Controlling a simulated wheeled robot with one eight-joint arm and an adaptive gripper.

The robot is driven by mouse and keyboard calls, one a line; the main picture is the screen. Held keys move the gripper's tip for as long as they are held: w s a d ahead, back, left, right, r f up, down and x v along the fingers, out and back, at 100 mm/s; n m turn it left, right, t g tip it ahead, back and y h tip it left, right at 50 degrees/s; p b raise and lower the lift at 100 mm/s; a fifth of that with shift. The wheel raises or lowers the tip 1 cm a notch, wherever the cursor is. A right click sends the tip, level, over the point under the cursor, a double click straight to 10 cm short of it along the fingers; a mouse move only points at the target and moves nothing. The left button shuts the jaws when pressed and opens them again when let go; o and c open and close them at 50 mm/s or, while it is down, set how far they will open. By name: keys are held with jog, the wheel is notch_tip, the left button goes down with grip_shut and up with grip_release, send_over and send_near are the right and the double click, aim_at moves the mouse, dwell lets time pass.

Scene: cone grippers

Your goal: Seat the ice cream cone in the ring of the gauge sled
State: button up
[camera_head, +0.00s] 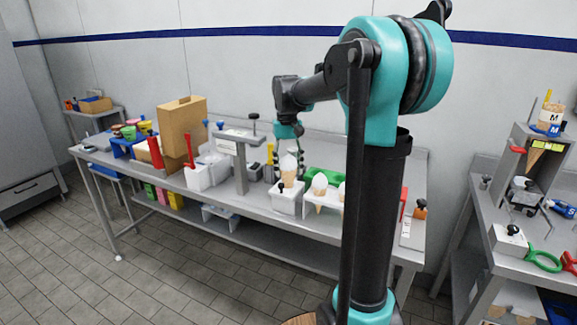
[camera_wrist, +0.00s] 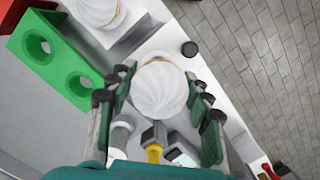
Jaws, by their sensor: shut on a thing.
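The ice cream cone (camera_head: 288,169) has a white swirled top and a tan cone. It is between the fingers of my gripper (camera_head: 291,146), upright or nearly so. In the wrist view, its white top (camera_wrist: 161,90) fills the space between both dark green fingers, and my gripper (camera_wrist: 160,96) is shut on it. Directly below in the head view is a white block with a black knob (camera_head: 287,200), which may be the gauge sled. Its ring is not clear, and I cannot tell whether the cone tip touches or enters it.
More cones (camera_head: 320,184) stand in a white rack just right, before a green block with round holes (camera_wrist: 40,46). A grey T-shaped stand (camera_head: 239,151), white bins and a cardboard box (camera_head: 182,125) stand left. Another table with tools is at far right.

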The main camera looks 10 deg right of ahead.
jog(key=shift+f, duration=0.6)
jog(key=o, duration=0.9)
jog(key=shift+o, duration=0.2)
jog(key=r, duration=0.4)
jog(key=w+r, duration=0.1)
jog(key=r, duration=0.7)
jog(key=shift+w, duration=0.25)
